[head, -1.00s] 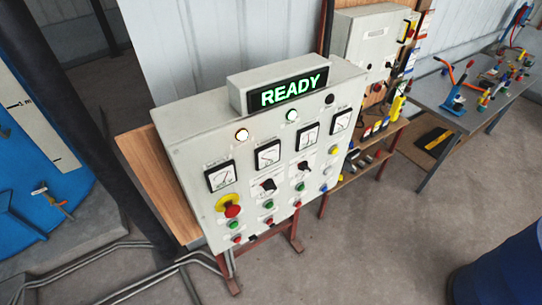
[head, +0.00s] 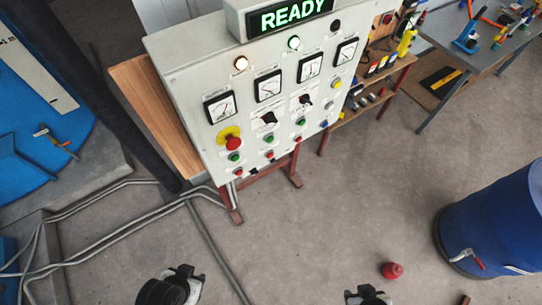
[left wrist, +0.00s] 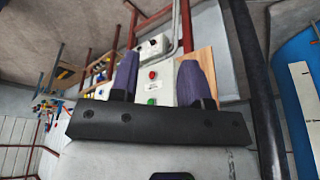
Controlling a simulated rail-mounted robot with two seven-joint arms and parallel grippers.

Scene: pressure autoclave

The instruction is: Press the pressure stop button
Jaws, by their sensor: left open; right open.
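The grey control panel (head: 225,100) stands upright in the head view. Its lower part has a row of green buttons (head: 234,157) above a row of small red buttons (head: 269,155). A larger red mushroom button (head: 232,142) on a yellow base is at the left. The labels are too small to read, so I cannot tell which is the pressure stop button. My left gripper (head: 185,273) is open and empty, below and apart from the panel. In the left wrist view a red button (left wrist: 152,75) shows between its spread fingers (left wrist: 155,82). My right gripper (head: 366,292) is open at the bottom edge.
A lit READY display (head: 292,15) tops the panel. A blue barrel (head: 495,220) stands at the right, near a small red object (head: 392,270) on the floor. Pipes (head: 110,240) run along the floor at the left. The floor before the panel is otherwise largely clear.

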